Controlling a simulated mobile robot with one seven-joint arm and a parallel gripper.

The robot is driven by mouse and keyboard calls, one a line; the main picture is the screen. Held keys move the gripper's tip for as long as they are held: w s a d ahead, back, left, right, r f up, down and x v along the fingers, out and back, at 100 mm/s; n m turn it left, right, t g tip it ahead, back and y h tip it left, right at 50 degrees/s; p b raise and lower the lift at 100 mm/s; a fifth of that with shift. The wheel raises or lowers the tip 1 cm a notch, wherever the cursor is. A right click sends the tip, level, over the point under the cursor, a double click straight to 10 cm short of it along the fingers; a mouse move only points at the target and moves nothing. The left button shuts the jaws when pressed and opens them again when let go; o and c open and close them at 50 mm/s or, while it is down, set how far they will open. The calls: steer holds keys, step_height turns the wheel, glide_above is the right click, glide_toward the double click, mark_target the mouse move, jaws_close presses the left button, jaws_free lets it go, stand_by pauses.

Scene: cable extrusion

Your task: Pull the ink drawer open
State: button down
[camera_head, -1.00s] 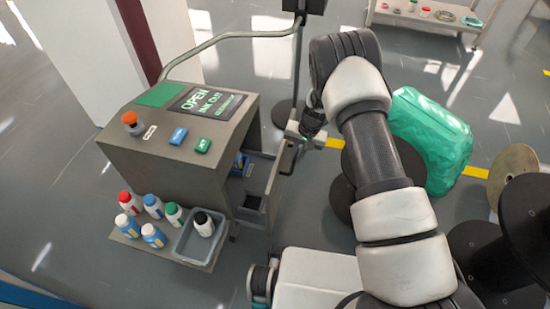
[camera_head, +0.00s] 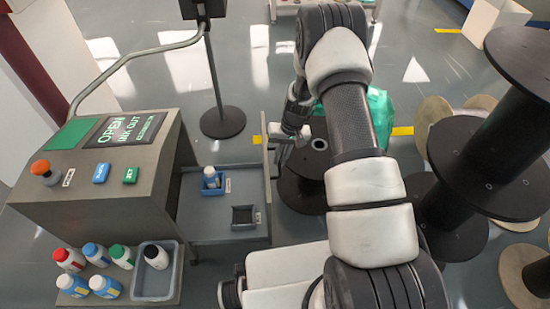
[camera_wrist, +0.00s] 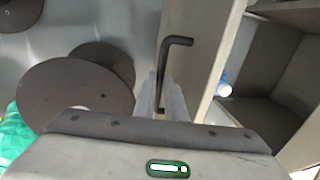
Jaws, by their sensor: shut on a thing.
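The ink drawer (camera_head: 205,232) stands well out from the right side of the grey machine (camera_head: 100,205). Inside it are a blue holder (camera_head: 210,190) with a white-topped bottle in it and a dark, empty-looking square holder (camera_head: 243,217). My gripper (camera_head: 281,146) is at the outer face of the drawer front (camera_head: 267,200). In the wrist view the gripper (camera_wrist: 164,100) is shut on the dark bent drawer handle (camera_wrist: 172,50). The far end of the handle sticks out beyond the fingers. The drawer front also shows there (camera_wrist: 205,45).
Dark spools (camera_head: 490,130) stand to the right, one (camera_head: 305,165) close beside my gripper. A green bag (camera_head: 378,115) lies behind my arm. A round-based post (camera_head: 222,120) stands behind the drawer. Several ink bottles and a grey bin (camera_head: 157,285) sit at the machine's front.

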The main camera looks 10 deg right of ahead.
steer(key=c, duration=1.8)
jaws_free()
steer(key=shift+r, duration=0.1)
steer(key=d+r+p, duration=0.1)
steer(key=r, duration=0.4)
steer(key=d+r+p, duration=0.1)
steer(key=r, duration=0.5)
steer(key=d+r+p, duration=0.1)
steer(key=r, duration=0.5)
steer(key=shift+s+d+p, duration=0.1)
steer(key=shift+d+p, duration=0.05)
steer(key=shift+p, duration=0.25)
